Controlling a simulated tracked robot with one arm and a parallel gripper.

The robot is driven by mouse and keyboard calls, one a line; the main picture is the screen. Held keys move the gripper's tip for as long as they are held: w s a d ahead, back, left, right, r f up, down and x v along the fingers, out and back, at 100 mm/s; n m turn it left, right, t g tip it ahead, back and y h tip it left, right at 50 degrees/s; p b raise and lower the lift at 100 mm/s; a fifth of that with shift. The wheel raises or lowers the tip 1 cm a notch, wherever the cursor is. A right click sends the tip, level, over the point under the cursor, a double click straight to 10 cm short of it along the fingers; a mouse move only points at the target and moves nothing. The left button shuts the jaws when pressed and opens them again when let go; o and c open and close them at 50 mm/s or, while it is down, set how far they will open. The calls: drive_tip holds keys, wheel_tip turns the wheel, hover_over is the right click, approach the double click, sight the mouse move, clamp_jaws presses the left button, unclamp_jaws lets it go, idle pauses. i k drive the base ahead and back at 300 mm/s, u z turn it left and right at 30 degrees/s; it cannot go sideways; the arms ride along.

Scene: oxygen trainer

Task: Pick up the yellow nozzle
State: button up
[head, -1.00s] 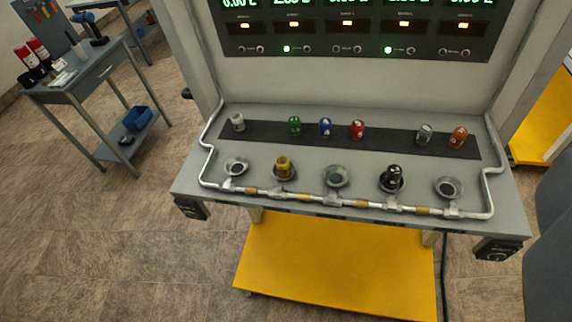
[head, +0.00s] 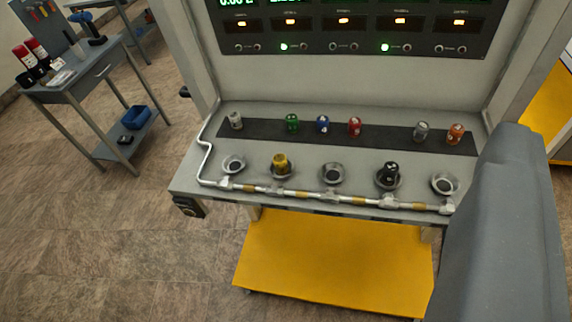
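The yellow nozzle (head: 280,162) stands upright in the second round socket from the left, in the front row of the grey bench top (head: 262,112). A black nozzle (head: 388,174) stands in the fourth socket of that row. My gripper's fingers do not show. A large grey part of my arm covers the right end of the bench and its front right corner.
Green (head: 292,122), blue (head: 322,124), red (head: 355,126), orange (head: 455,134) and two grey nozzles stand on the dark strip (head: 385,135). A metal pipe (head: 285,191) runs along the front edge. A side table (head: 75,88) stands at left. The floor at front left is clear.

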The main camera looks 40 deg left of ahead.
sight(280, 161)
drive_tip(key=z, duration=1.7)
drive_tip(key=i, duration=0.75)
drive_tip(key=u, duration=3.7)
drive_tip(key=i, duration=0.55)
drive_tip(key=z, duration=0.25)
